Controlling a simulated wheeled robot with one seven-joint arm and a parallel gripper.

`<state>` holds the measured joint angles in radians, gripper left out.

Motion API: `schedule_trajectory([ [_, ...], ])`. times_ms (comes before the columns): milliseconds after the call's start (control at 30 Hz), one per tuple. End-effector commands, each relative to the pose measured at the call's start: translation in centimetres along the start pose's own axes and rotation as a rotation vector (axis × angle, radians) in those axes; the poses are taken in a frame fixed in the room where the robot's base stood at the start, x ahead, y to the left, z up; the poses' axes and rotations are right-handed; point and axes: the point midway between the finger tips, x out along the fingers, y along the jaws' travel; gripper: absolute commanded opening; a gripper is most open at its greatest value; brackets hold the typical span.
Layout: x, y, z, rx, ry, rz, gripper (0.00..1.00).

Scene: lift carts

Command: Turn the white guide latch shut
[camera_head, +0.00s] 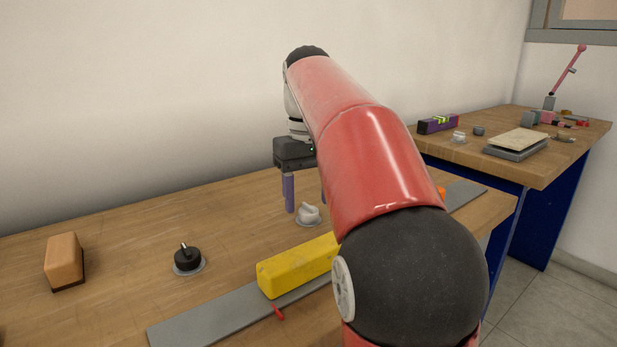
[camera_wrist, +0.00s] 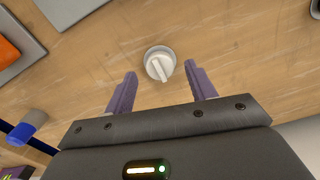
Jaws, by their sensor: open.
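The white guide latch (camera_head: 308,214) is a small round knob with a raised grip bar, set on the wooden bench beside a yellow block. In the wrist view the latch (camera_wrist: 160,64) lies just beyond and between my fingertips, its bar running slightly aslant. My gripper (camera_wrist: 158,78) is open and empty, with purple fingers on either side of the space in front of the latch. In the head view my gripper (camera_head: 306,205) hangs over the bench close behind the latch; one finger is partly hidden by my red arm. I see no contact with the latch.
A yellow block (camera_head: 297,265) sits on a grey rail (camera_head: 205,322) in front of the latch. A black knob (camera_head: 187,259) and a tan block (camera_head: 64,261) stand to the left. A second bench (camera_head: 550,165) with tools is at the right. Bench behind the black knob is clear.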

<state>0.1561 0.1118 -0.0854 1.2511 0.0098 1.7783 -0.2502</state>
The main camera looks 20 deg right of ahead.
Motion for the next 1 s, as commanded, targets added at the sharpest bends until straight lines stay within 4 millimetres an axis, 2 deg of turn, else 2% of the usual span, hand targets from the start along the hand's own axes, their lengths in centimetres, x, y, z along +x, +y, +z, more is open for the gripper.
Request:
schedule_trajectory([
  [200, -3.5, 0.0, -0.1, 0.000, 0.004, 0.001, 0.56],
  [400, -5.6, 0.0, -0.1, 0.000, 0.002, 0.001, 0.56],
  [600, -6.3, 0.0, 0.0, 0.000, 0.001, 0.000, 0.56],
  [1000, -6.3, 0.0, 0.0, 0.000, 0.001, 0.000, 0.56],
])
